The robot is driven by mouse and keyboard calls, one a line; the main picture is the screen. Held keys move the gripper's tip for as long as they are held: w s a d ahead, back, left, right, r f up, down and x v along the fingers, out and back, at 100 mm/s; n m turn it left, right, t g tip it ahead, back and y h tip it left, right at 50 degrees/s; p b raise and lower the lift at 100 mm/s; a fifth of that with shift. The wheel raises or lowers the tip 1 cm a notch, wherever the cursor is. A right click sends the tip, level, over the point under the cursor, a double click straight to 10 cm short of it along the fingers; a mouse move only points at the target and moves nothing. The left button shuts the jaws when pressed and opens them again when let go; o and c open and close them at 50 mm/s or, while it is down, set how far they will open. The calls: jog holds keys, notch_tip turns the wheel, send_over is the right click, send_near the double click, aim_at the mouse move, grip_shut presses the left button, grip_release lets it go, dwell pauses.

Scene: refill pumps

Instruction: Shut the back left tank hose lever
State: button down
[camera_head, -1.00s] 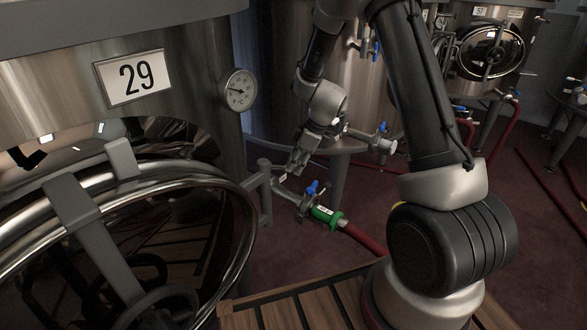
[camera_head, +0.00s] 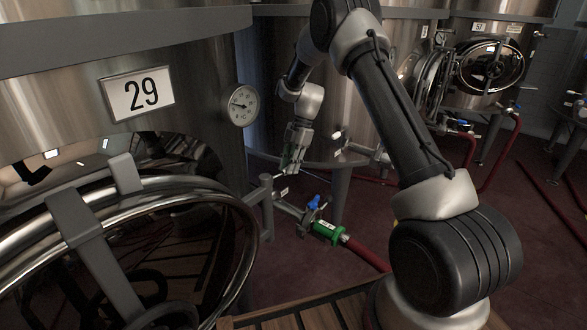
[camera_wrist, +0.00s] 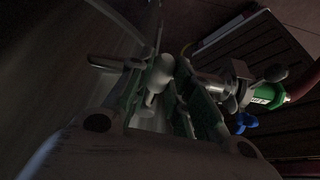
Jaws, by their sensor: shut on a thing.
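A blue lever (camera_head: 314,202) sits on the outlet valve of tank 29 (camera_head: 190,50), upright above a green hose coupling (camera_head: 326,231). In the wrist view the lever (camera_wrist: 243,122) and the coupling (camera_wrist: 268,95) are at the right, clear of my fingers. My gripper (camera_head: 290,168) points down beside the tank, above and left of the lever, apart from it. In the wrist view my gripper (camera_wrist: 170,88) is shut on a pale rounded piece (camera_wrist: 155,88). It is too dark to tell what that piece belongs to.
A red hose (camera_head: 367,253) runs right from the coupling. A round hatch (camera_head: 226,196) with grey clamps fills the lower left. A wooden platform (camera_head: 300,318) lies at the front. Other tanks with red hoses stand behind, and dark floor lies between.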

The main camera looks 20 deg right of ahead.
jog(key=shift+w+a+n, duration=0.35)
jog(key=shift+w+n, duration=0.3)
jog(key=shift+n, duration=0.15)
jog(key=c, duration=1.3)
grip_release()
jog(key=shift+a, duration=0.1)
jog(key=shift+g, duration=0.3)
jog(key=v, duration=1.2)
jog(key=shift+a+r, duration=0.1)
jog(key=shift+a, duration=0.05)
